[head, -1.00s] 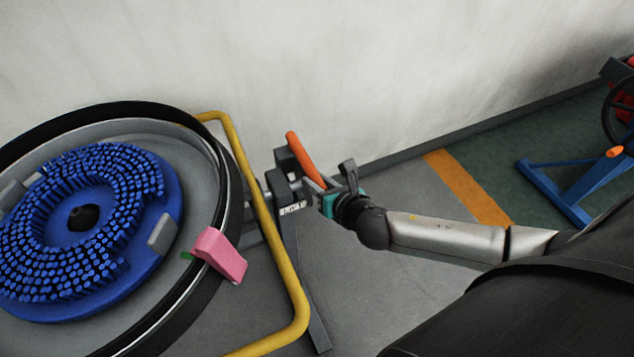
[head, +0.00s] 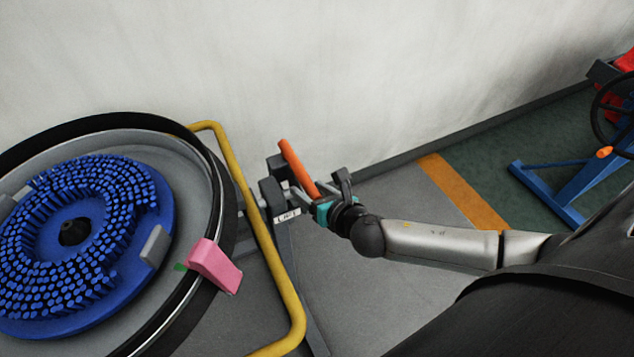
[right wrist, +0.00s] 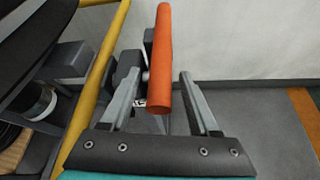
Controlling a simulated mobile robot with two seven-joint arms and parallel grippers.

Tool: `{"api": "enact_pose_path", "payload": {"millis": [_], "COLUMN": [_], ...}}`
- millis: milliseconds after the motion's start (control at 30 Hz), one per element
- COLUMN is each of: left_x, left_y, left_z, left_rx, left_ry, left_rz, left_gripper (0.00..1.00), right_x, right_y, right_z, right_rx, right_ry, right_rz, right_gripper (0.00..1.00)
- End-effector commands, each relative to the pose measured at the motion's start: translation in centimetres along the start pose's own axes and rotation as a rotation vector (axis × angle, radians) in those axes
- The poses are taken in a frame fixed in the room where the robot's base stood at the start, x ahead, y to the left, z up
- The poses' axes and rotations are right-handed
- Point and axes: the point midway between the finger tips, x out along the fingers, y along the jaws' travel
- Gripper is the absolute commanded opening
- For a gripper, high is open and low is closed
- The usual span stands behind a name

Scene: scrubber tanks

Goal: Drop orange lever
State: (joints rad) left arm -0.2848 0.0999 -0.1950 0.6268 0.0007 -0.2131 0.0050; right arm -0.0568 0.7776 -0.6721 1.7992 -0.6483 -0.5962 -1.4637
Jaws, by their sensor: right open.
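The orange lever (head: 297,166) stands tilted up and to the left from a grey bracket (head: 272,194) beside the yellow rail in the head view. In the right wrist view the lever (right wrist: 160,58) runs between the fingers of my right gripper (right wrist: 158,95). The fingers are open, with a gap on each side of the lever. In the head view my right gripper (head: 312,203) is at the lever's lower part, and the bracket's base is partly hidden there. My left gripper is not in view.
A round tank with a blue brush disc (head: 85,240) fills the left, with a pink clamp (head: 214,266) on its rim. The yellow rail (head: 262,235) runs between tank and lever. A wall (head: 400,70) stands behind. A blue frame (head: 570,185) stands at far right.

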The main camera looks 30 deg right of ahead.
Motion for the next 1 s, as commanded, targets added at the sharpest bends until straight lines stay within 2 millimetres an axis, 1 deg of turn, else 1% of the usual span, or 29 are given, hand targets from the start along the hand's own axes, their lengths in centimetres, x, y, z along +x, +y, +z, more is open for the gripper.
{"api": "enact_pose_path", "payload": {"millis": [167,367,633,800,1000], "left_x": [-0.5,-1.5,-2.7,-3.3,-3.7], "left_y": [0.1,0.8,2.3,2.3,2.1], "left_z": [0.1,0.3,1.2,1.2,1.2], "left_rx": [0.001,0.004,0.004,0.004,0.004], "left_ry": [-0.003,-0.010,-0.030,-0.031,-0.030], "left_rz": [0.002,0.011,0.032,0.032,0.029], "left_gripper": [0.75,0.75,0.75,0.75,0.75], "right_x": [-1.4,-4.7,-9.1,-11.7,-14.0], "right_y": [0.0,0.0,0.0,0.0,0.0], "right_z": [0.0,0.0,0.0,0.0,0.0], "right_rx": [-0.001,-0.001,-0.001,-0.001,-0.001], "right_ry": [0.002,0.004,0.005,0.005,0.004], "right_rz": [-0.001,0.000,0.000,0.000,-0.001], "right_gripper": [0.62,0.62,0.62,0.62,0.62]}}
